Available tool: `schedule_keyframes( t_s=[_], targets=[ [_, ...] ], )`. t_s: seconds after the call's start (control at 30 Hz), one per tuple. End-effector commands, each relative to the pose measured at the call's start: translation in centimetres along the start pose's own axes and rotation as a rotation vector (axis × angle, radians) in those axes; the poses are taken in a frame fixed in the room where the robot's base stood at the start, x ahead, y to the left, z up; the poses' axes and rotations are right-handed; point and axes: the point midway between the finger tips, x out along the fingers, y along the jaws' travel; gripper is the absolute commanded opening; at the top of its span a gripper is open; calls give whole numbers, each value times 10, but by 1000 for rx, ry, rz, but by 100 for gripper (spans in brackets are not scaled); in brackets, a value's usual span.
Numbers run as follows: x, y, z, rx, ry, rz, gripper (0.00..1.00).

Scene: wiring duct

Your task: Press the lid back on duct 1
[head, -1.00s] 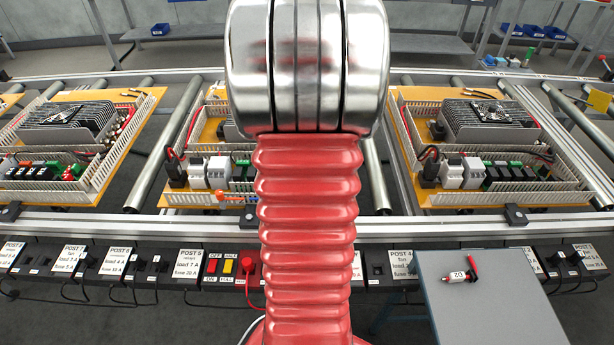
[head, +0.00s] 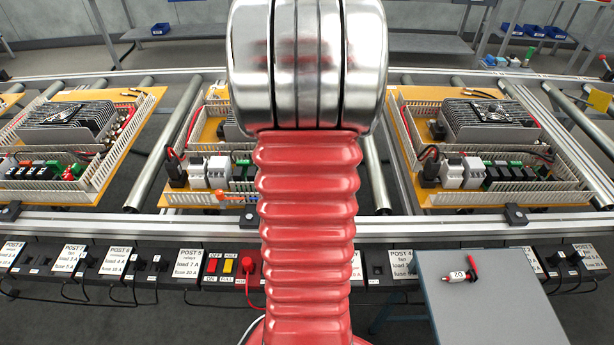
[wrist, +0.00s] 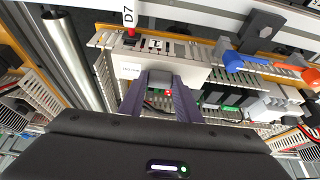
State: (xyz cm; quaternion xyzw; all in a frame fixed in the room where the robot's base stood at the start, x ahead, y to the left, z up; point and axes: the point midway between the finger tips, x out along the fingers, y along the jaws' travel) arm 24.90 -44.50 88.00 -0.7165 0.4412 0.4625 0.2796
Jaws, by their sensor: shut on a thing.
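A white lid piece (wrist: 130,69) with small print lies along the near duct (wrist: 104,42) of the middle board in the wrist view. My gripper (wrist: 162,82) is shut on a small grey block at the lid's face, between its two purple-grey fingers. The lid looks level with the duct, but I cannot tell whether it is fully seated. Part of the duct's inside shows dark just beyond the lid. In the head view my arm hides the lid, the gripper and much of the middle board (head: 208,135).
Breakers and terminals crowd the board's right side. A metal roller (wrist: 62,45) lies left. A grey table (head: 495,310) stands front right.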

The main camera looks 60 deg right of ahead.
Motion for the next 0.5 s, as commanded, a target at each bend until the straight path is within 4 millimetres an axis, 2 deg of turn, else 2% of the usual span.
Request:
schedule_keyframes(
  t_s=[0.5],
  targets=[
    [9,0,4,0,-1,0,9]
  ],
)
